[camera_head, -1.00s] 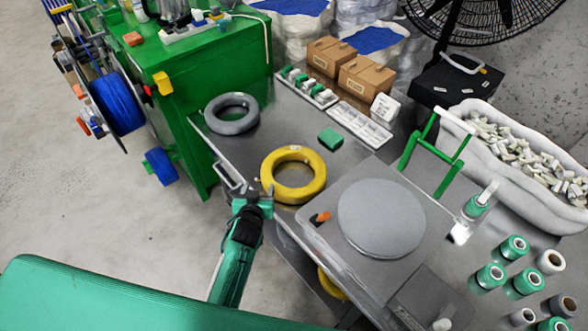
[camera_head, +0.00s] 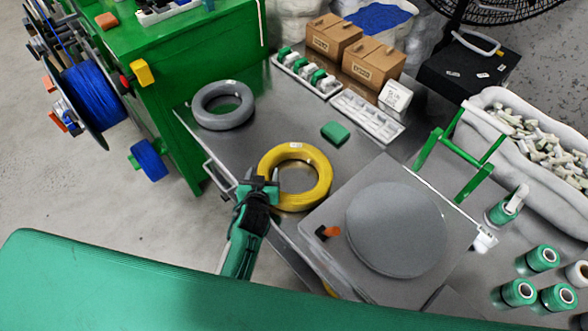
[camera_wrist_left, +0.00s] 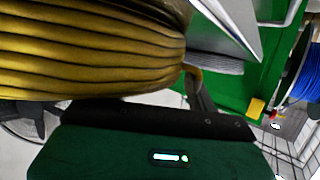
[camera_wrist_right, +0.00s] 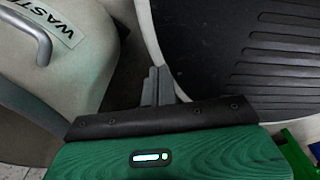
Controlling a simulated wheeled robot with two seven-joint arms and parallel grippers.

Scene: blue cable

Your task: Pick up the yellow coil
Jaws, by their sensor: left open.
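The yellow coil (camera_head: 323,183) lies flat on the grey metal table, left of the round grey plate. My left gripper (camera_head: 262,183) is open at the coil's near-left edge. In the left wrist view the coil (camera_wrist_left: 90,50) fills the upper left, very close. One finger of my left gripper (camera_wrist_left: 192,85) shows just right of the coil; the other is hidden, so I cannot tell whether the coil is between them. My right gripper (camera_wrist_right: 158,85) shows only in its wrist view, fingers together with nothing between them.
A grey coil (camera_head: 203,117) and a green block (camera_head: 334,132) lie on the table (camera_head: 262,105). A square scale-like unit with a round plate (camera_head: 396,230) stands to the right. A green frame (camera_head: 470,160) stands beyond. Near my right gripper is a pale bin marked "WAST" (camera_wrist_right: 75,70).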

